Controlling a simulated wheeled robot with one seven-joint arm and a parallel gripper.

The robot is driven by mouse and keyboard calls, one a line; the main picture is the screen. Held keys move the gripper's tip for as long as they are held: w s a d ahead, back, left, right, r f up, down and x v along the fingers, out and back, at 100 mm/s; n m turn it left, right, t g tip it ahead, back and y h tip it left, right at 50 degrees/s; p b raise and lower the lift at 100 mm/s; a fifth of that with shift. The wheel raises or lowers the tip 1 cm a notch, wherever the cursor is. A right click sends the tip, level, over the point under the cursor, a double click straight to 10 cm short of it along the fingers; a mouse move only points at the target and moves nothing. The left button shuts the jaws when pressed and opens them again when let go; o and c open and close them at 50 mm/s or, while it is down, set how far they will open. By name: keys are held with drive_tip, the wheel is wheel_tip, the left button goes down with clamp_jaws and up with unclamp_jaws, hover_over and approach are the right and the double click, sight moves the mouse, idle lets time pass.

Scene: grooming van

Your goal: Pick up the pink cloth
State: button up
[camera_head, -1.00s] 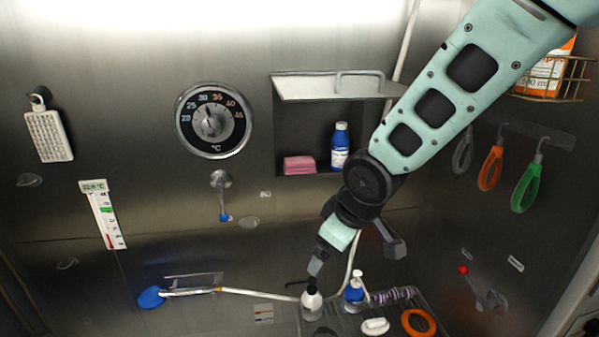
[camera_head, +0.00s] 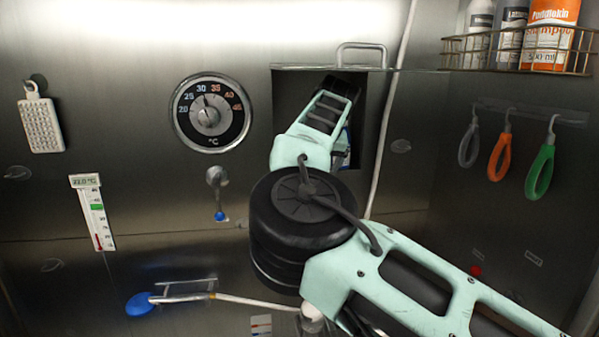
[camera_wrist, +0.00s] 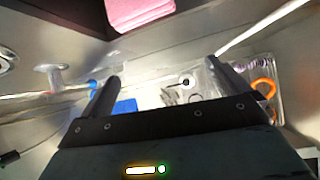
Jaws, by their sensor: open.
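The pink cloth (camera_wrist: 142,12) shows at the top edge of the wrist view, partly cut off, lying in the wall niche. In the head view my arm hides it. My gripper (camera_wrist: 162,72) is open, its two dark fingers apart with nothing between them. The cloth lies beyond the fingertips and apart from them in the wrist view. In the head view my gripper (camera_head: 338,92) is at the niche opening, under the metal flap (camera_head: 310,68).
A blue bottle in the niche is mostly hidden behind my arm. A wire basket (camera_head: 470,64) with bottles is at upper right. Orange (camera_head: 500,157) and green (camera_head: 540,172) loops hang on the right wall. A pale hose (camera_head: 392,110) runs beside the niche.

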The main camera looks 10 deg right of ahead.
drive_tip(key=shift+n+g+h, duration=0.4)
drive_tip(key=shift+n+h, duration=0.1)
drive_tip(key=shift+n, duration=0.1)
drive_tip(key=w+p, duration=0.2)
drive_tip(key=w, duration=0.1)
drive_tip(key=w+a+p, duration=0.1)
drive_tip(key=w+p, duration=0.5)
drive_tip(key=w, duration=0.1)
drive_tip(key=shift+a, duration=0.2)
drive_tip(key=shift+w+p, duration=0.4)
drive_tip(key=shift+p, duration=0.1)
drive_tip(key=shift+p+x, duration=1)
drive_tip(key=shift+w+a+f, duration=0.1)
drive_tip(key=shift+w+f, duration=0.05)
drive_tip(key=shift+f, duration=0.55)
drive_tip(key=c, duration=0.7)
